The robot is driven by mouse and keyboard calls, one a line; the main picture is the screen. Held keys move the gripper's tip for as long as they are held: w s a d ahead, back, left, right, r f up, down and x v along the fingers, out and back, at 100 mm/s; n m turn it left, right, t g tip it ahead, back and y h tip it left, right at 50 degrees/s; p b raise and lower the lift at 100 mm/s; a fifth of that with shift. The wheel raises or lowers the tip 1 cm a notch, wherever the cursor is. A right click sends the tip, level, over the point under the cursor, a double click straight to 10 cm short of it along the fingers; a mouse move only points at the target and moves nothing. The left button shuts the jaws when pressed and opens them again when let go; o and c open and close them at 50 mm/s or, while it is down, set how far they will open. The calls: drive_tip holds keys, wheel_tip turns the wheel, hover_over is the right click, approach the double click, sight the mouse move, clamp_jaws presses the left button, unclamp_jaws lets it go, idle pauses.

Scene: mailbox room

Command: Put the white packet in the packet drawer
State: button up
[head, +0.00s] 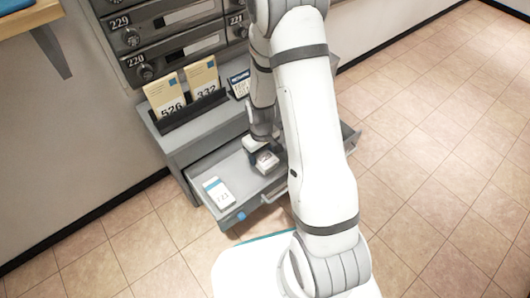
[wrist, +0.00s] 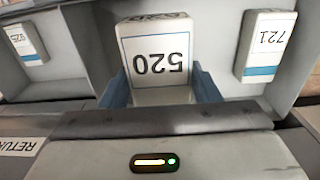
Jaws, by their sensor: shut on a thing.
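The white packet (wrist: 155,50), marked 520, is between the fingers of my gripper (wrist: 160,78) in the wrist view. Its number appears upside down there. In the head view my gripper (head: 262,146) is low over the open packet drawer (head: 238,168), shut on the packet (head: 266,161). I cannot tell whether the packet touches the drawer floor. My arm hides the drawer's right part in the head view.
A white packet with a blue stripe (head: 218,192) lies at the drawer's left; it reads 721 in the wrist view (wrist: 268,45). Another packet (wrist: 27,43) is at the wrist view's left. Card envelopes (head: 167,95) stand on the ledge below the mailboxes (head: 175,30).

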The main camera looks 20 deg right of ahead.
drive_tip(key=shift+w+a+f+b, duration=0.1)
drive_tip(key=shift+w+f+b, duration=0.1)
drive_tip(key=shift+f+b, duration=0.9)
drive_tip(key=shift+w+a+f+b, duration=0.1)
drive_tip(key=shift+w+f+b, duration=0.3)
drive_tip(key=shift+f, duration=1.2)
drive_tip(key=shift+w+a+f+b, duration=0.1)
drive_tip(key=shift+f+b, duration=0.8)
drive_tip(key=shift+f, duration=0.45)
drive_tip(key=o, duration=1.1)
drive_tip(key=shift+o, duration=0.2)
